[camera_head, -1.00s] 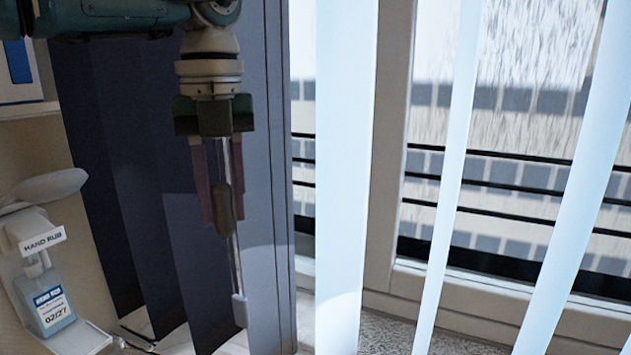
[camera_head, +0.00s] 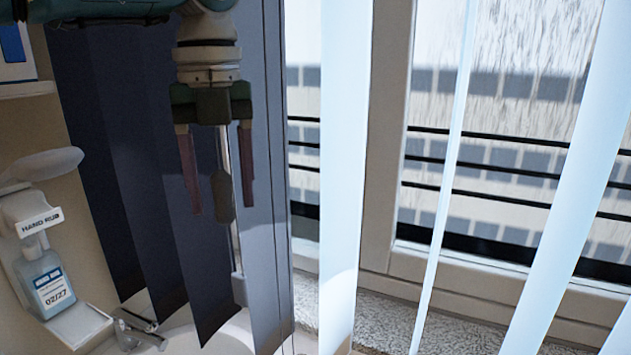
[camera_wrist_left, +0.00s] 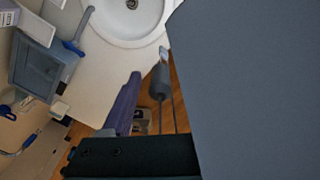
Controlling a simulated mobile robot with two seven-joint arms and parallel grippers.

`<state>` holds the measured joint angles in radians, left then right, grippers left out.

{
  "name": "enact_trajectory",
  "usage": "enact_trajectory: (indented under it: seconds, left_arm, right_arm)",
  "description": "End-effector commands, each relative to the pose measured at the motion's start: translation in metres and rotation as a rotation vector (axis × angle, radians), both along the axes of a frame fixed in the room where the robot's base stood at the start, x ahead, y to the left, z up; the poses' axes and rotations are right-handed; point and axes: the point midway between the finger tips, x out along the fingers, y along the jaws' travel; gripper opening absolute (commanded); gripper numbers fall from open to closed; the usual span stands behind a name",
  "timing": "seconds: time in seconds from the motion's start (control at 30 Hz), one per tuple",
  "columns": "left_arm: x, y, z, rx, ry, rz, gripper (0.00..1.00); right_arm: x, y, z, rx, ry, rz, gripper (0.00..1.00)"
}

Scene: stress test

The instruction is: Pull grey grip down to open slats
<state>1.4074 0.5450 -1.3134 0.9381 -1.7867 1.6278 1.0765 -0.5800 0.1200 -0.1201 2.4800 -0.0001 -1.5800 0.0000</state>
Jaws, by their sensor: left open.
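The grey grip (camera_head: 223,197) is a dark, elongated piece on a thin, pale hanging rod or cord, with a lighter end piece (camera_head: 239,288) lower down. My left gripper (camera_head: 221,208) points down with its fingers open. In the head view the grip shows between the fingertips, with a visible gap on both sides; depth is hard to judge. The grip (camera_wrist_left: 159,83) also shows in the left wrist view, right of one purple finger; the other finger cannot be made out. Dark slats (camera_head: 165,200) hang behind the gripper and pale slats (camera_head: 345,150) hang across the window. My right gripper is not in view.
A hand rub dispenser (camera_head: 48,280) is on the wall at lower left. A washbasin (camera_wrist_left: 128,18) and its tap (camera_head: 135,325) are below the slats. The window frame (camera_head: 385,150) and speckled sill (camera_head: 385,320) are to the right.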

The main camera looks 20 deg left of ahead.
Motion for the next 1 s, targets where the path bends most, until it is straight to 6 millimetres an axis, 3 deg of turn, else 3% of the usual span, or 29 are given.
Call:
enact_trajectory:
  seconds: [0.27, 0.7, 1.0]
  left_arm:
    - [0.000, 0.000, 0.015, -0.001, -0.002, 0.000, 0.61]
    - [0.000, 0.000, 0.096, -0.001, -0.001, 0.000, 0.61]
    - [0.000, 0.000, 0.099, 0.000, 0.000, 0.000, 0.61]
  right_arm:
    - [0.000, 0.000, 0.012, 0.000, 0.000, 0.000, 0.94]
    - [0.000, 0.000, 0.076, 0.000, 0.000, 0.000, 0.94]
    - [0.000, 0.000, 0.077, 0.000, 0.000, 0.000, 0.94]
